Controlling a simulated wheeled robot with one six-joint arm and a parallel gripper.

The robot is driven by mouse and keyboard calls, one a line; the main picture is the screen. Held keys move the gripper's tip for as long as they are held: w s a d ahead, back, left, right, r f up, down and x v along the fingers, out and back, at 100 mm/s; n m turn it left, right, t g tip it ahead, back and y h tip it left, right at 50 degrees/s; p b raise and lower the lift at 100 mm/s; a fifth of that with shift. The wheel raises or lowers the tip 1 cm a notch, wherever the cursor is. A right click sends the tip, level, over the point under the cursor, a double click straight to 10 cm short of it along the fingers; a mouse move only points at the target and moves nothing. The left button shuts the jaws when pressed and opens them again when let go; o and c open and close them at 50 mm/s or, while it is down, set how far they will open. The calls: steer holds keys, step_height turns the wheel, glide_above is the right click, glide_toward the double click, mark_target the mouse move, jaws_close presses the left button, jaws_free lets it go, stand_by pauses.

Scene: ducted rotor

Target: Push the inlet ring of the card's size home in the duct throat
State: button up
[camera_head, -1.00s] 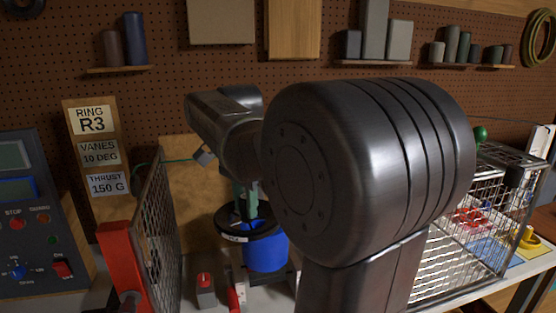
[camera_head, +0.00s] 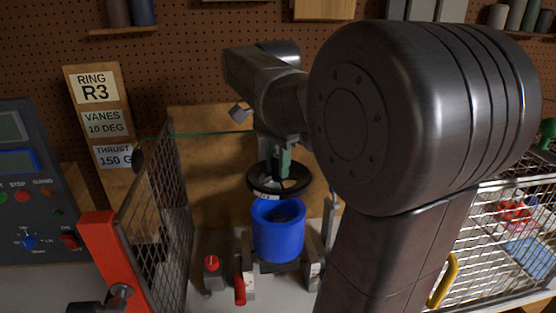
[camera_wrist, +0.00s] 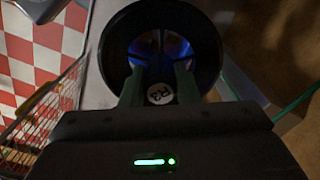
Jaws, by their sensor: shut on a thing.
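The card (camera_head: 98,115) at the left reads RING R3, VANES 10 DEG, THRUST 150 G. My gripper (camera_head: 283,165) is shut on a black inlet ring (camera_head: 303,186), which it holds above the blue duct (camera_head: 277,238). In the head view the ring looks apart from the duct's rim and roughly level. In the wrist view the ring (camera_wrist: 113,52) fills the upper middle, with a round tag (camera_wrist: 160,94) that seems to read R3 between my fingers (camera_wrist: 186,85). Blue shows through the ring's opening. The duct's throat is partly hidden under the ring.
A mesh guard (camera_head: 152,205) with a red post (camera_head: 106,250) stands left of the duct. A red knob (camera_head: 212,263) and a red lever (camera_head: 240,290) sit in front of it. A wire cage (camera_head: 490,235) is at the right, and a control box (camera_head: 25,190) at the far left.

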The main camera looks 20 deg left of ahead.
mark_target(278, 181)
steer(key=shift+r+p, duration=0.3)
steer(key=shift+r, duration=0.05)
step_height(278, 181, down, 6)
steer(key=b, duration=0.3)
steer(key=shift+r+b, duration=0.1)
steer(key=shift+b, duration=0.25)
steer(key=shift+f, duration=0.4)
stand_by(0.5)
steer(key=shift+f+b, duration=0.35)
steer(key=shift+f, duration=0.65)
steer(key=o, duration=1)
steer(key=shift+r, duration=0.15)
step_height(278, 181, up, 14)
steer(key=shift+f, duration=0.2)
